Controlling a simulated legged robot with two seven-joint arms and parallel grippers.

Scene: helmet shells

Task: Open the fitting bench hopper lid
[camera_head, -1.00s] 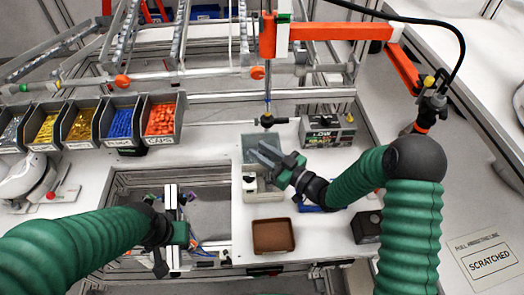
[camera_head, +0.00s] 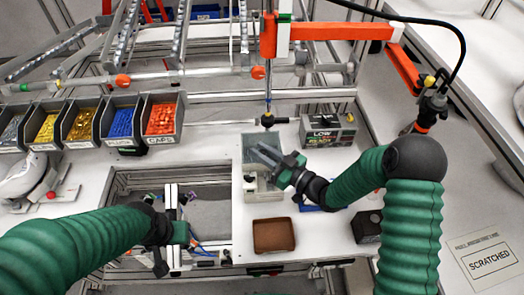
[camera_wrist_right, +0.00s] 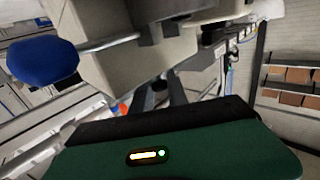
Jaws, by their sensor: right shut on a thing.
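The hopper (camera_head: 250,184) is a pale box with a grey, see-through-looking top (camera_head: 248,142), on the bench right of the opening. In the right wrist view its beige body (camera_wrist_right: 120,75) fills the upper middle. My right gripper (camera_head: 259,150) reaches in from the right over the hopper top, its fingers shut on a part of the hopper, seemingly the lid. The exact grip is hidden; in the wrist view the dark fingers (camera_wrist_right: 163,88) meet the underside of the beige and dark parts. My left gripper (camera_head: 178,234) hangs over the bench opening, away from the hopper; its fingers are unclear.
A brown tray (camera_head: 274,236) lies in front of the hopper. A labelled battery-like box (camera_head: 327,130) stands to its right, and a dark block (camera_head: 367,227) further front. Bins of coloured parts (camera_head: 122,122) line the left. An orange arm (camera_head: 330,32) carries a hanging tool (camera_head: 267,119) just behind the hopper.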

